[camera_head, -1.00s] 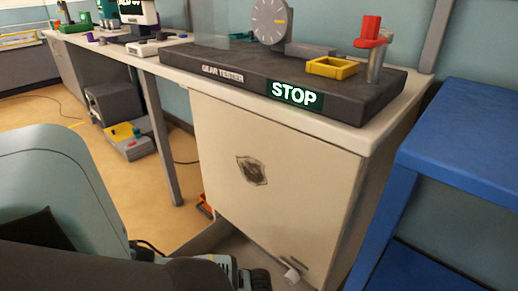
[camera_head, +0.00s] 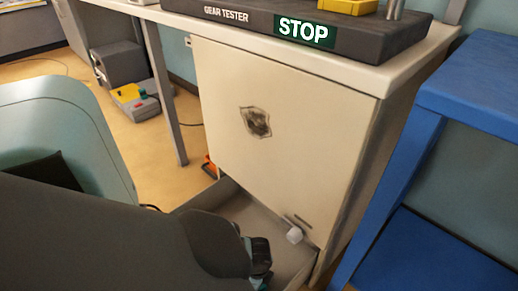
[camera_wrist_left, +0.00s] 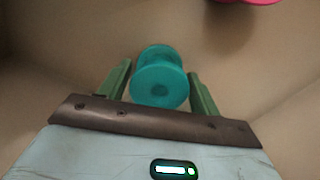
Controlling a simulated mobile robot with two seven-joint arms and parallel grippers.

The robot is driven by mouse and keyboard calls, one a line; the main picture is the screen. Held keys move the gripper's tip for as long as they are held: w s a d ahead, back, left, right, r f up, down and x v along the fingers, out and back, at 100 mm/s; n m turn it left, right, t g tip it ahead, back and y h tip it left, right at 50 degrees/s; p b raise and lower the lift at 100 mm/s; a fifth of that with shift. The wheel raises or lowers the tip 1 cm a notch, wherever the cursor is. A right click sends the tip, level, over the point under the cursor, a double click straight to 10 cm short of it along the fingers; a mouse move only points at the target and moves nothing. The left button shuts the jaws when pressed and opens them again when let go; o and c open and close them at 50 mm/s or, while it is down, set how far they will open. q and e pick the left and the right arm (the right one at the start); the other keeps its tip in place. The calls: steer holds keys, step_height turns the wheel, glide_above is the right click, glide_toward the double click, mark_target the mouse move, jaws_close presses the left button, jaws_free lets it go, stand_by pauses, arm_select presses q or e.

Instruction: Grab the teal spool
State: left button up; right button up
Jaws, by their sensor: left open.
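The teal spool (camera_wrist_left: 160,85) shows in the left wrist view, lying between the two green fingers of my left gripper (camera_wrist_left: 160,72). The fingers stand open on either side of it, with a small gap visible at the right finger. In the head view my left gripper (camera_head: 262,262) is partly hidden behind my forearm, low over a grey open drawer or bin (camera_head: 238,206) beneath the cream cabinet (camera_head: 290,110). The spool is hidden in that view. My right gripper is not in view.
A pink object (camera_wrist_left: 258,2) shows at the top edge of the left wrist view. A small white piece (camera_head: 294,235) is at the drawer's right side. A blue shelf (camera_head: 395,180) stands close on the right. The gear tester (camera_head: 240,14) sits on the bench above.

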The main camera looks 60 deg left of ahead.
arm_select(q)
steer(key=c, duration=0.8)
steer(key=shift+o, duration=0.2)
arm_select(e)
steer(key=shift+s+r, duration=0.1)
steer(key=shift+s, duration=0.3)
arm_select(q)
steer(key=shift+r, duration=0.1)
